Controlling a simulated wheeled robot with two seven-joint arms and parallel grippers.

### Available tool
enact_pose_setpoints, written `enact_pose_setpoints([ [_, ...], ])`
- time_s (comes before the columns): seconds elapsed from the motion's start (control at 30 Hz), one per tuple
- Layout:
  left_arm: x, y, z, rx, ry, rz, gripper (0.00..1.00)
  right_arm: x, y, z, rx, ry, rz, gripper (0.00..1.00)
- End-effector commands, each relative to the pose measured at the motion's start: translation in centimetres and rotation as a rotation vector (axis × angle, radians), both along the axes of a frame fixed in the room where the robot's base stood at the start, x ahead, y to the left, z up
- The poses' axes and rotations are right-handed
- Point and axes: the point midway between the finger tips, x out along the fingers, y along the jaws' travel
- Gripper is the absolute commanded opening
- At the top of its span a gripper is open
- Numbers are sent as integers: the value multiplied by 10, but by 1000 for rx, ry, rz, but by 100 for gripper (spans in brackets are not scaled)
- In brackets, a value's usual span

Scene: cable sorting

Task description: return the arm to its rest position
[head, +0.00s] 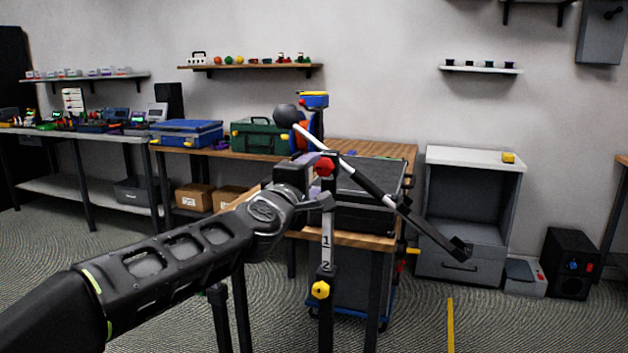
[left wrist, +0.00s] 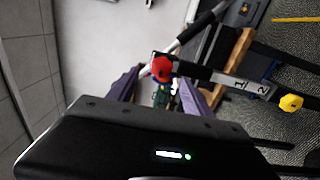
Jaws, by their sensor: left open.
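My left arm comes in from the lower left in the head view, reaching out over the floor in front of the wooden table. Its left gripper (head: 312,180) is at the top of a black post (head: 326,215) marked 1 and 2. In the left wrist view the two purple fingers of this gripper (left wrist: 160,84) are spread apart. A red knob (left wrist: 162,68) on the post shows between them or just beyond; I cannot tell whether they touch it. The red knob (head: 325,166) also shows in the head view. My right gripper is not in view.
A white and black rod (head: 358,178) slants past the post. A yellow knob (head: 320,290) sits lower on the post. The wooden table (head: 385,150) carries a black case (head: 365,190) and a green case (head: 258,135). A grey cabinet (head: 470,215) stands at right.

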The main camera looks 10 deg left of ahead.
Motion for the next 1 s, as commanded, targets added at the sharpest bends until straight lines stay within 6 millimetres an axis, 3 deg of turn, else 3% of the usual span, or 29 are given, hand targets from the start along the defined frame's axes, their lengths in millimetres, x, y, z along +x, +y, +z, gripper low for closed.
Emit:
enact_pose_setpoints([
  [0.43,0,2,1,45,-7,4,59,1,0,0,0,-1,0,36],
  [0.53,-2,-7,-22,210,3,-8,59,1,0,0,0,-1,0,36],
  [0.67,2,-26,-85,386,72,-59,59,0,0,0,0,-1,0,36],
  [0.87,-7,-55,-237,667,243,-204,59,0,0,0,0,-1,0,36],
  [1.0,-38,-72,-349,829,367,-349,59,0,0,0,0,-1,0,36],
])
